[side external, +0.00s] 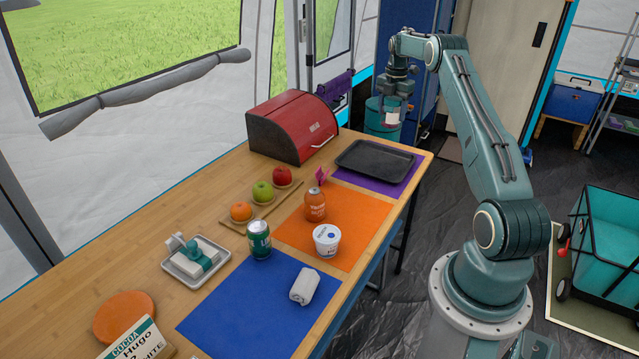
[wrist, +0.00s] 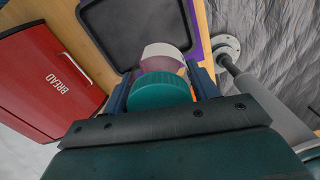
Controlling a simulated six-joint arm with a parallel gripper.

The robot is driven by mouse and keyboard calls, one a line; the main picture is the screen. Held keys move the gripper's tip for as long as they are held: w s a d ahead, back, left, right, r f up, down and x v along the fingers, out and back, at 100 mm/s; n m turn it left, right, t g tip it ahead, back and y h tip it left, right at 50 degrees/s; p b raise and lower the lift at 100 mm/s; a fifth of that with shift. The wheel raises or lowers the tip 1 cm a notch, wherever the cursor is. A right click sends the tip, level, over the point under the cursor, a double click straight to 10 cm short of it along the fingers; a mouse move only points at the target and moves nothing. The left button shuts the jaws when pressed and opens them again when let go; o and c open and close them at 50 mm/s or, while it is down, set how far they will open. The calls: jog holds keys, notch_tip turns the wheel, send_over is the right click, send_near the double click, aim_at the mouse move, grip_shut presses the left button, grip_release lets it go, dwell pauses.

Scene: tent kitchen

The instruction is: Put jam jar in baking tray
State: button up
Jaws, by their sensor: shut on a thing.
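My gripper (side external: 395,106) is raised past the far right end of the table, shut on the jam jar (side external: 392,119). In the wrist view the jar (wrist: 160,92) shows its teal lid and pale label between the two dark fingers of my gripper (wrist: 163,88). The black baking tray (side external: 375,160) lies flat and empty on a purple mat at the table's far end. The wrist view also shows the tray (wrist: 128,14), beyond and below the jar, which hides part of it. The jar is held apart from the tray, in the air.
A red bread box (side external: 292,127) stands left of the tray. A teal bin (side external: 383,130) stands on the floor behind.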

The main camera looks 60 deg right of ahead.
aim_at(390, 125)
notch_tip(390, 125, down, 13)
jog(key=shift+f, duration=0.15)
jog(key=shift+f, duration=0.1)
jog(key=shift+f, duration=2.05)
jog(key=shift+f, duration=0.1)
jog(key=o, duration=1.2)
notch_tip(390, 125, up, 12)
jog(key=shift+r, duration=0.1)
